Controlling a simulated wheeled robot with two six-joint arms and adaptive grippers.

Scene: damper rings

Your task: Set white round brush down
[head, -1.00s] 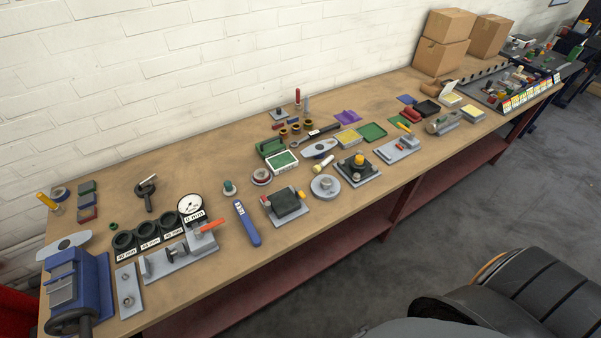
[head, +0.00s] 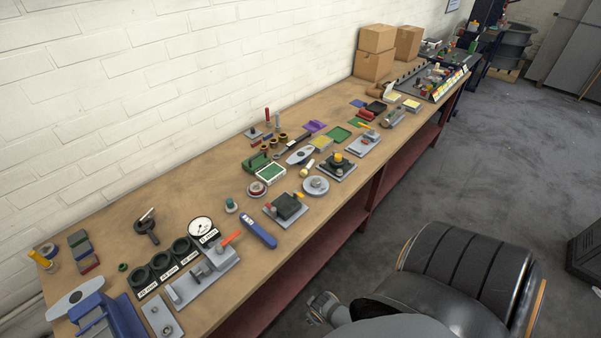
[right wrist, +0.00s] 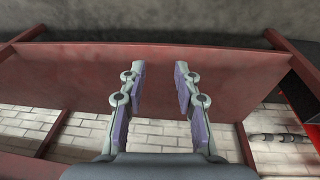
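A small pale brush-like piece with a yellowish end (head: 307,168) lies on the workbench (head: 120,215) near its middle; I cannot be sure that it is the white round brush. My right gripper (right wrist: 160,70) is open in the right wrist view, with nothing between its purple-padded fingers. It faces the bench's dark red lower frame. A grey gripper part (head: 323,309) shows at the bottom of the head view, off the bench's front edge, apart from everything on it. My left gripper is not clearly in view.
Close to the pale piece are a round grey disc (head: 316,186), a black fixture with a yellow knob (head: 337,165) and a green box (head: 270,174). A blue tool (head: 259,232) lies near the front edge. Cardboard boxes (head: 374,64) stand at the far end. Bare wood is free along the back left.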

